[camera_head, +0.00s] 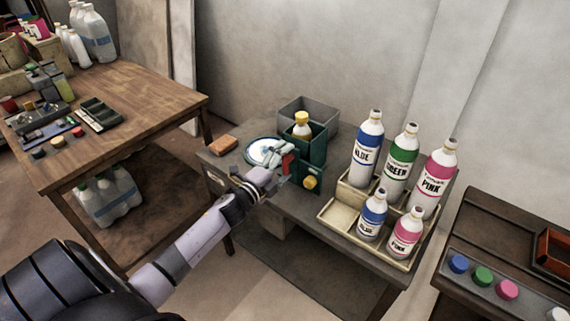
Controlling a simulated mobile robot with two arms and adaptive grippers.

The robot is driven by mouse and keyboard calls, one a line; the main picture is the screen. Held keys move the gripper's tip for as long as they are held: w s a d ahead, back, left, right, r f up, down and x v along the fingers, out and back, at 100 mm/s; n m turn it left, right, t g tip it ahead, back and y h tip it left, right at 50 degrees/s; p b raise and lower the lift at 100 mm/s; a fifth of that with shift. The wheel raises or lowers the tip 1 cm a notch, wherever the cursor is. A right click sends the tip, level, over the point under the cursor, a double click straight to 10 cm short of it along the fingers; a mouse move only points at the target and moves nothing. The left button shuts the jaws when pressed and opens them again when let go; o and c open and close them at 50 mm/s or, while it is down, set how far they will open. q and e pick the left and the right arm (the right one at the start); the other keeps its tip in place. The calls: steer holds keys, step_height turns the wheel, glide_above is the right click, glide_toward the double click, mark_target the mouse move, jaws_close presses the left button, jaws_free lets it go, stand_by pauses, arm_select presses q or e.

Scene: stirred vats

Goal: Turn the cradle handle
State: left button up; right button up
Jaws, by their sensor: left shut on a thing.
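The dark green cradle (317,148) stands on the small grey table and holds a bottle with a yellow cap (302,119). A red piece on its near left side, which looks like the cradle handle (288,163), is partly hidden by my left gripper (281,160). My left arm reaches in from the lower left, and its gripper is shut on this red handle. A yellow knob (310,183) sits on the cradle's near face, just right of the gripper. My right gripper is not in view.
A white round dish (262,150) lies behind my gripper, beside an orange-brown block (223,145). A grey bin (309,104) stands behind the cradle. A tiered tray (338,215) with several labelled bottles stands close on the right. Coloured buttons (482,276) are at far right.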

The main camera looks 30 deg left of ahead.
arm_select(q)
steer(key=shift+m, duration=0.5)
steer(key=o, duration=1)
steer(key=shift+o, duration=0.2)
steer(key=shift+s, duration=0.15)
steer(key=s, duration=1.1)
steer(key=shift+s+a, duration=0.35)
steer(key=shift+a, duration=0.1)
